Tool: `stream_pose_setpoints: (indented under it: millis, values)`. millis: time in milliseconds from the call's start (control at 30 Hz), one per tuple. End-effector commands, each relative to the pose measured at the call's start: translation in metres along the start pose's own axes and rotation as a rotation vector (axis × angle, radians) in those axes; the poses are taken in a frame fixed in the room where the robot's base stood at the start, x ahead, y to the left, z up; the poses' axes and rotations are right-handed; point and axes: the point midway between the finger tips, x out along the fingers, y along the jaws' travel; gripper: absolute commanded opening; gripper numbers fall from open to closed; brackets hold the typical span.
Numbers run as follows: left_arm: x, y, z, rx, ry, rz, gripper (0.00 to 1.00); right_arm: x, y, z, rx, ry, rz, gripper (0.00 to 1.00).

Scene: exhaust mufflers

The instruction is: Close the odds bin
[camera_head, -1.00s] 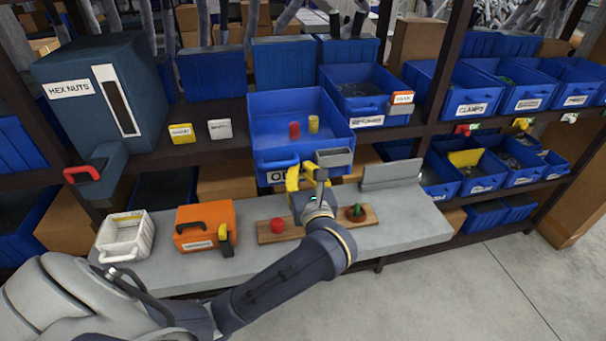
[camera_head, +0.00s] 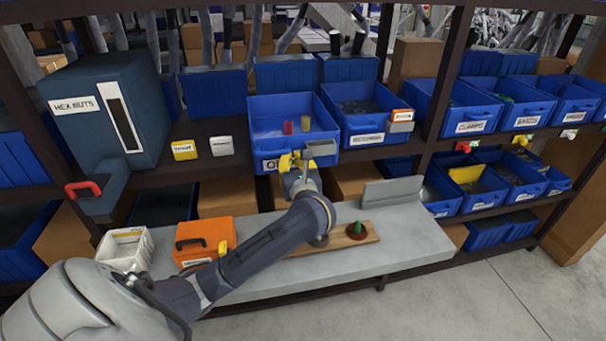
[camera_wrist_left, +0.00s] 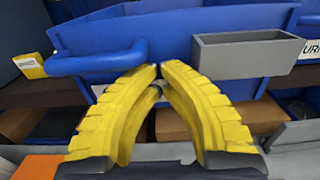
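The odds bin (camera_head: 262,138) is a blue open-topped bin on the middle shelf, with a red piece (camera_head: 288,127) and a yellow piece (camera_head: 306,125) inside. Its label is mostly hidden by my left gripper (camera_head: 291,160). The bin's front looks slightly forward of the blue bin to its right. The bin's blue handle (camera_wrist_left: 97,64) is left of the fingertips and a grey holder (camera_wrist_left: 248,56) is right. My right gripper is not in view.
A labelled blue bin (camera_head: 366,138) stands close on the right. The hex nuts dispenser (camera_head: 90,110) is at the left. Below, the grey bench (camera_head: 400,245) holds a white basket (camera_head: 125,250), an orange case (camera_head: 203,238) and a wooden board (camera_head: 340,242).

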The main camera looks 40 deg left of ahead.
Motion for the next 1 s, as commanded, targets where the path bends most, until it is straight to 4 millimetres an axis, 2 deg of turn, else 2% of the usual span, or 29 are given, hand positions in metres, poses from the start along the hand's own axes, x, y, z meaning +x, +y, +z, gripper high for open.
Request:
stream_pose_setpoints:
  millis: [33, 200, 400, 600, 1000]
  values:
    - [0.013, 0.001, 0.001, 0.003, -0.002, 0.003, 0.00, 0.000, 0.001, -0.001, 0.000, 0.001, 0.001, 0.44]
    - [0.046, 0.000, 0.001, 0.002, -0.002, 0.002, 0.00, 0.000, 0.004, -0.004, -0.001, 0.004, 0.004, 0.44]
    - [0.072, 0.000, 0.000, 0.000, 0.000, 0.001, 0.00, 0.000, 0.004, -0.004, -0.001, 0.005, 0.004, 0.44]
    - [0.084, 0.000, 0.000, 0.001, 0.001, 0.000, 0.00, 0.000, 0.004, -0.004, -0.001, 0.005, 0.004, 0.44]
    - [0.087, 0.000, 0.000, 0.001, 0.000, 0.001, 0.00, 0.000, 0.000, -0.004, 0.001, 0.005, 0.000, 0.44]
